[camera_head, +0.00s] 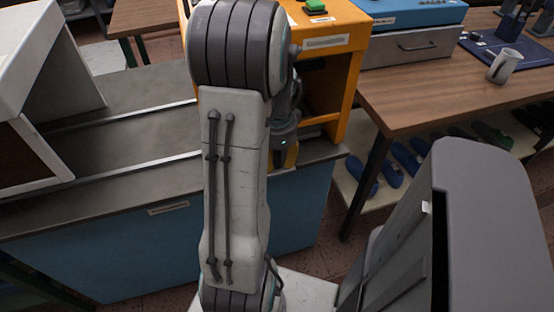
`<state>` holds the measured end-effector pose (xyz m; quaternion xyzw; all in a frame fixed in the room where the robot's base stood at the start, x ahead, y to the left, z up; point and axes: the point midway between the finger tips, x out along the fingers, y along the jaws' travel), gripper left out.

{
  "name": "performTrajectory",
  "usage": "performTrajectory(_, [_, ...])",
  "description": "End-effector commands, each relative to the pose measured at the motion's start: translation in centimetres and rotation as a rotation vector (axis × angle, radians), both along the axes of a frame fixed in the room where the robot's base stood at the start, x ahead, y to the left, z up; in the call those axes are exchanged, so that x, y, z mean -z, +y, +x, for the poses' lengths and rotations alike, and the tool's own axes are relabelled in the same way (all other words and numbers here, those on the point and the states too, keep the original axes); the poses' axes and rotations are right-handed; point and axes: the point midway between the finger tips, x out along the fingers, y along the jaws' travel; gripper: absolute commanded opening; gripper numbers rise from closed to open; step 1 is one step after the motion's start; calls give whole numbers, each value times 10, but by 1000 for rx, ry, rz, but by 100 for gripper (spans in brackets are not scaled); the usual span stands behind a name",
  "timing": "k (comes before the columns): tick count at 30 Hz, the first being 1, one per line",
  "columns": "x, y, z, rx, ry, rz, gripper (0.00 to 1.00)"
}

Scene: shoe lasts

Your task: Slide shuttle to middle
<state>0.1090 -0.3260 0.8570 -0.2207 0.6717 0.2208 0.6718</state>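A steel-topped bench (130,100) with a blue front carries two pale parallel rails (125,172). The rails run from the white housing at the left toward the orange housing (347,75) at the right. I cannot make out the shuttle for certain; my arm covers the middle of the bench. A small yellow part (291,156) shows just right of my arm, low by the orange housing, and I cannot tell what it belongs to. The dark wrist end of my arm is beside the orange opening. My gripper's fingers are hidden, so their opening and any contact cannot be told.
A white box-like housing (45,110) stands at the left end. A green button (315,5) is on top of the orange housing. A wooden table (450,85) at the right holds a grey cup (504,66) and a drawer unit (410,47). Blue shoe lasts (405,157) lie on its lower shelf.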

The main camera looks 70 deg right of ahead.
Motion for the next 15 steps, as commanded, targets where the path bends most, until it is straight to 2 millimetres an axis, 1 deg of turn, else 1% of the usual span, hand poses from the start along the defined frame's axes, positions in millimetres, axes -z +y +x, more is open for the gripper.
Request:
performTrajectory(1, [0,0,0,0,0,0,26])
performTrajectory(10, [0,0,0,0,0,0,0])
performTrajectory(15, [0,0,0,0,0,0,0])
